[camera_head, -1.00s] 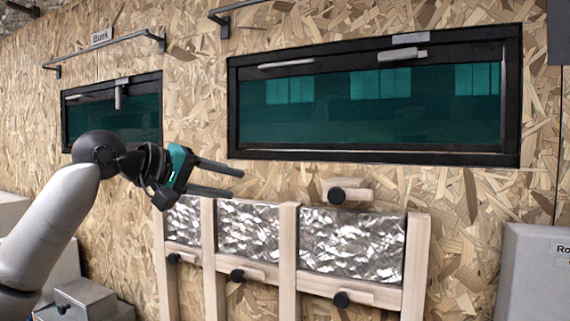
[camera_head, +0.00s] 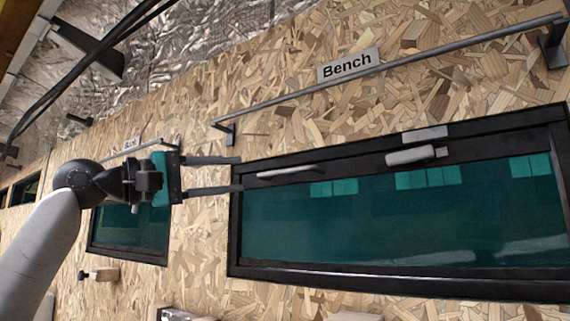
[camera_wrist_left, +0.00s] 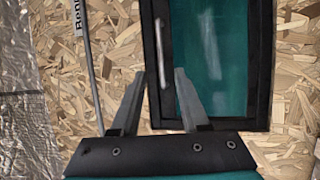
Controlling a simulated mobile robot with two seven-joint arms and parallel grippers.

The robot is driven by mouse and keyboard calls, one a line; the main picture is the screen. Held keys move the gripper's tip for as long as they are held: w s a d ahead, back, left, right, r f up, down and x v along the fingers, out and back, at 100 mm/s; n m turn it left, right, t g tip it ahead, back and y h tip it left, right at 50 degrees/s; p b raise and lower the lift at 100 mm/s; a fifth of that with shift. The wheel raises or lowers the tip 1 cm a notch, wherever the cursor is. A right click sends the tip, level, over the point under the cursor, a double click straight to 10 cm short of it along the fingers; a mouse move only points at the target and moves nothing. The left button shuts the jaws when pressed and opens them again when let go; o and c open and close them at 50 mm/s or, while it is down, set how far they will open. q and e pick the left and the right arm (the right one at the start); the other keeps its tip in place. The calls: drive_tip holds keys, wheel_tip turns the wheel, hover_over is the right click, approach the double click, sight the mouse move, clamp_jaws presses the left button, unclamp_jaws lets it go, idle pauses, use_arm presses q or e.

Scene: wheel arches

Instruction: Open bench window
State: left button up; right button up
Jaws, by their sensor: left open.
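The bench window (camera_head: 400,215) is a long dark-framed pane of teal glass at the right of the head view, under the "Bench" label (camera_head: 348,65). It looks closed. A thin light bar handle (camera_head: 290,172) and a grey latch (camera_head: 416,155) sit along its top frame. My left gripper (camera_head: 240,175) is open and empty, its fingertips at the window's upper left corner. In the left wrist view the fingers (camera_wrist_left: 158,75) point at the window frame near the bar handle (camera_wrist_left: 162,52), which lies ahead between them. I cannot tell whether they touch. My right gripper is not in view.
A dark rail (camera_head: 390,70) on brackets runs above the window. A second window (camera_head: 130,228), labelled as the bunk's, is behind my left arm. A wooden block with a dark knob (camera_head: 97,275) is low on the left. Dark cables hang at the upper left.

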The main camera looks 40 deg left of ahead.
sight(281, 172)
use_arm(q)
drive_tip(key=p+x, duration=0.4)
drive_tip(key=x, duration=0.2)
drive_tip(key=shift+w+d+r, duration=0.1)
drive_tip(key=shift+w+r, duration=0.05)
drive_tip(key=shift+r, duration=0.05)
drive_tip(key=p+x, duration=0.3)
drive_tip(key=x, duration=0.1)
drive_tip(key=shift+w+d+p, duration=0.15)
drive_tip(key=shift+w+p, duration=0.35)
drive_tip(key=shift+w, duration=0.1)
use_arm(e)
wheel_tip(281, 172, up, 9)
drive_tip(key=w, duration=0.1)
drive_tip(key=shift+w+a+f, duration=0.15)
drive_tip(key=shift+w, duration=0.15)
use_arm(q)
drive_tip(key=shift+f, duration=0.1)
drive_tip(key=shift+c, duration=0.3)
clamp_jaws()
